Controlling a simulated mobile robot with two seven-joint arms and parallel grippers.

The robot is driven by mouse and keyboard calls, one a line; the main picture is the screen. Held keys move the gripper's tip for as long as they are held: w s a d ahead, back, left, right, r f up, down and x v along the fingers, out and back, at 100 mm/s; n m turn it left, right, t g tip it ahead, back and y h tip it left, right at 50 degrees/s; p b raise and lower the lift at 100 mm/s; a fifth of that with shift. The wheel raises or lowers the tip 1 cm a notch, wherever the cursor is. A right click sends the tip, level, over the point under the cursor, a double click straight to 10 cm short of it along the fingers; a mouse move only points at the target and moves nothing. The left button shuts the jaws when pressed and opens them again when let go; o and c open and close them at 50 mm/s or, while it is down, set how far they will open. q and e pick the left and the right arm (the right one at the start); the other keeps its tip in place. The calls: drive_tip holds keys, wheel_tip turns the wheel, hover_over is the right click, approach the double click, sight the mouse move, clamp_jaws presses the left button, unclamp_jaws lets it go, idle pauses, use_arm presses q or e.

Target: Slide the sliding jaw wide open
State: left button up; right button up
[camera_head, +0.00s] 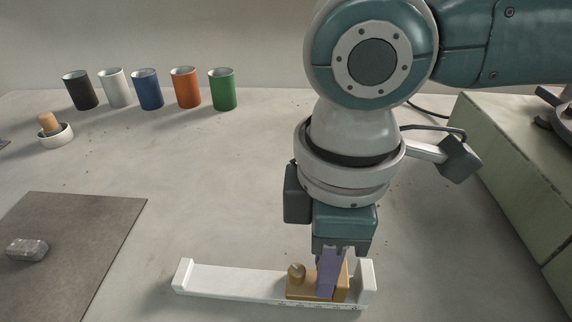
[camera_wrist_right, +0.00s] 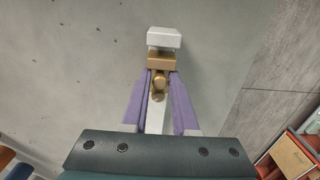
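The sliding jaw (camera_head: 297,291) is a tan block with a round knob on its left. It sits near the right end of a white rail (camera_head: 230,279), with a small gap to the upright white end wall (camera_head: 368,278). My right gripper (camera_head: 331,278) is lowered over the jaw, its purple fingers just right of the knob. In the right wrist view, the fingers (camera_wrist_right: 159,82) lie either side of the sliding jaw (camera_wrist_right: 160,61). I cannot tell whether they press on it. My left gripper is not in view.
The rail left of the jaw is bare up to its left end wall (camera_head: 183,272). A dark mat (camera_head: 80,250) with a grey block (camera_head: 27,249) lies to the left. Several coloured cups (camera_head: 148,90) stand at the back left. A green box (camera_head: 500,170) is at the right.

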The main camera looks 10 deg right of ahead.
clamp_jaws()
drive_tip(key=shift+a, duration=0.1)
idle(1.0)
